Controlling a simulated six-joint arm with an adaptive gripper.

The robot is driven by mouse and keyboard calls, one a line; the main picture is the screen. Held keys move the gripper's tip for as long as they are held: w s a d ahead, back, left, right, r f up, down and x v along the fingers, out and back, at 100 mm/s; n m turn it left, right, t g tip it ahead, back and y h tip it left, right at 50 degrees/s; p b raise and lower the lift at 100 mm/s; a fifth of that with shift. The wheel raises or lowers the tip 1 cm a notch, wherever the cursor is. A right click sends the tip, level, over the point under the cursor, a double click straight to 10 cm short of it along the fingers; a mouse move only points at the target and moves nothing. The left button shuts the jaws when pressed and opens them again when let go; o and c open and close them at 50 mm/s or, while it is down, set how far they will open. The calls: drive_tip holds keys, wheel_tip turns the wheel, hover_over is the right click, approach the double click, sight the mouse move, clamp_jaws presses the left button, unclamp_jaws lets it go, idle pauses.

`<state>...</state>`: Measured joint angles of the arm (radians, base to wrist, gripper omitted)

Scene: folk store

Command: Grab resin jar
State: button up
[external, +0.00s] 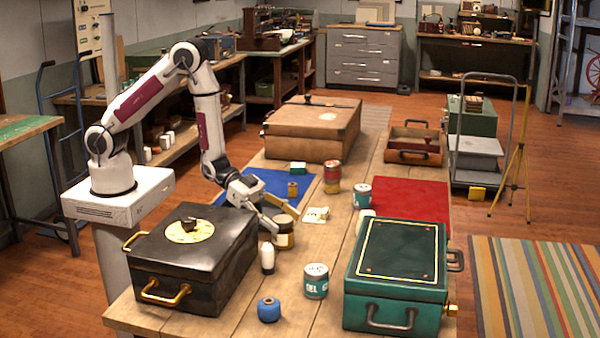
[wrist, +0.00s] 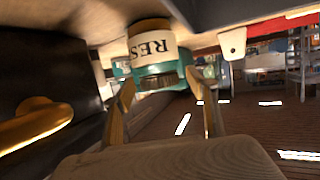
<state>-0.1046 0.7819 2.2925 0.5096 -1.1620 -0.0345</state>
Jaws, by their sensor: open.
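The resin jar (external: 284,238) is a brown jar with a cream label, upright on the wooden table beside the black case. In the wrist view the gripper (wrist: 161,84) has one fingertip towards each side of the jar. Whether they touch it is unclear.
The black case (external: 190,255) stands close on the left, and a white bottle (external: 267,257) stands just in front of the jar. A teal-labelled can (external: 316,281), blue spool (external: 269,309) and green case (external: 397,270) are nearby. A small cream item (external: 317,215) lies to the right.

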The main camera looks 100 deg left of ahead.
drive_tip(key=shift+w+d+f, duration=0.1)
drive_tip(key=shift+w+d, duration=0.05)
drive_tip(key=shift+w, duration=0.15)
drive_tip(key=c, duration=1.4)
drive_tip(key=shift+r, duration=0.25)
drive_tip(key=shift+c, duration=0.2)
drive_tip(key=shift+r, duration=4.8)
